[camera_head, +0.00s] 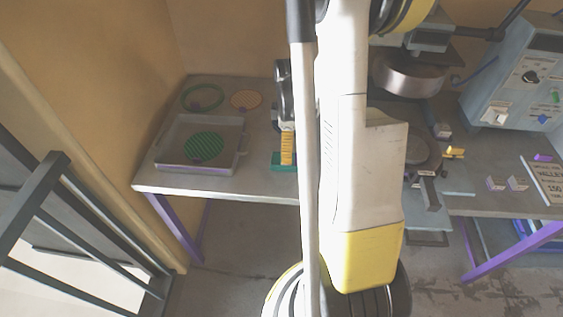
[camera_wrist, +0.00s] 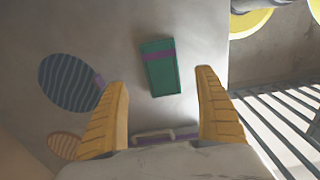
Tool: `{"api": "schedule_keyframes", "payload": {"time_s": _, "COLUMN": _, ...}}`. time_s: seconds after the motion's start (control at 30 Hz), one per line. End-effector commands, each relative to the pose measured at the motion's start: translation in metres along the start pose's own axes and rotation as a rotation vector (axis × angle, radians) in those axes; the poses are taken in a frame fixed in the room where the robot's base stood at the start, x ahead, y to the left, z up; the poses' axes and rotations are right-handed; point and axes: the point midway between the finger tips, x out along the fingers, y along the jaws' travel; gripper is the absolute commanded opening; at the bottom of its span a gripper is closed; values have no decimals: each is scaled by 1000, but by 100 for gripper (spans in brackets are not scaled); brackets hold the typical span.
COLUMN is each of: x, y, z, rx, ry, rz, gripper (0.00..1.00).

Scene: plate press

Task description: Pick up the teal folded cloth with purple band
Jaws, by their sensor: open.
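The teal folded cloth (camera_wrist: 163,76) lies flat on the grey table, a small rectangle with a purple band across its far end in the wrist view. In the head view only part of the cloth (camera_head: 278,163) shows, beside and below a yellow finger; my arm hides the rest. My gripper (camera_wrist: 162,82) is open, its two yellow ribbed fingers wide apart. The cloth appears beyond and between the fingertips, with nothing held. In the head view my gripper (camera_head: 287,150) points down over the cloth. The exact height above it is hard to tell.
A grey tray (camera_head: 168,166) with a green striped disc (camera_head: 203,147) stands left of the cloth. A press (camera_head: 407,77) and control box (camera_head: 520,76) are at right. A dark railing (camera_head: 75,225) stands at left.

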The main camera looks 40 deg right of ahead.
Motion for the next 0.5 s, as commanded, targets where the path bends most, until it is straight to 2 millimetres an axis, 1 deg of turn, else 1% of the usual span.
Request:
{"api": "schedule_keyframes", "payload": {"time_s": 0.03, "x": 8, "y": 0, "z": 0, "rx": 0, "ry": 0, "rz": 0, "gripper": 81}}
{"api": "schedule_keyframes", "payload": {"time_s": 0.27, "x": 23, "y": -1, "z": -1, "rx": 0, "ry": 0, "rz": 1, "gripper": 81}}
{"api": "schedule_keyframes", "payload": {"time_s": 0.5, "x": 62, "y": -3, "z": -3, "rx": 0, "ry": 0, "rz": 1, "gripper": 81}}
